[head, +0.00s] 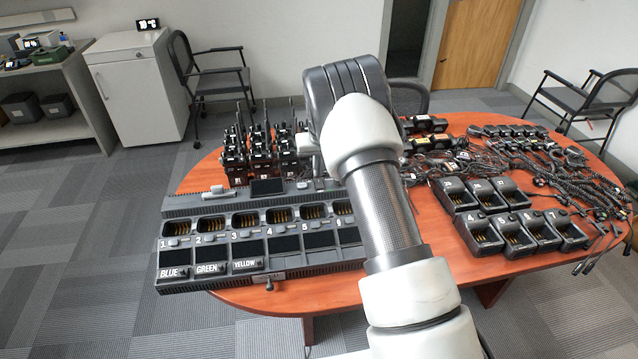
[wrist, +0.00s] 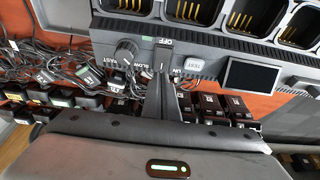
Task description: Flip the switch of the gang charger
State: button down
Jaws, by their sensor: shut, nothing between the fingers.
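The gang charger (head: 345,255) is a long dark grey unit on the table, with a row of numbered pockets. In the wrist view its back panel (wrist: 215,50) shows upside down, with an OFF label (wrist: 165,41), a knob (wrist: 126,51) by SLOW and FAST, a white TEST button (wrist: 193,64) and a dark display (wrist: 250,75). My gripper (wrist: 162,76) is shut and empty, with its tips at the panel just by the OFF label, between knob and TEST button. The switch lever is mostly hidden by the fingers; I cannot tell its position or whether they touch.
Several radios (head: 255,150) stand close behind the charger. Single chargers (head: 510,235) and tangled cables (head: 545,165) fill the right of the orange table (head: 320,293). Chairs (head: 210,75) and a white cabinet (head: 135,90) stand behind. Bare floor lies at the left.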

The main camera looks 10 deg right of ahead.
jog(key=shift+f+b, duration=0.55)
jog(key=shift+f, duration=0.15)
dwell(0.5)
jog(key=shift+r, duration=0.15)
notch_tip(320, 180, up, 7)
jog(key=p, duration=0.3)
dwell(0.5)
notch_tip(320, 180, up, 12)
jog(key=p, duration=0.1)
send_over(318, 180)
jog(key=s, duration=0.5)
jog(key=s+r+t+p, duration=0.1)
jog(key=s+r, duration=1)
jog(key=r, duration=0.1)
jog(key=s+r+p, duration=0.1)
jog(key=s+r, duration=0.1)
jog(key=s, duration=1.2)
jog(key=s+r+t+p, duration=0.1)
jog(key=s+r, duration=0.1)
jog(key=s, duration=1.2)
jog(key=shift+s+r, duration=0.3)
jog(key=shift+r, duration=0.1)
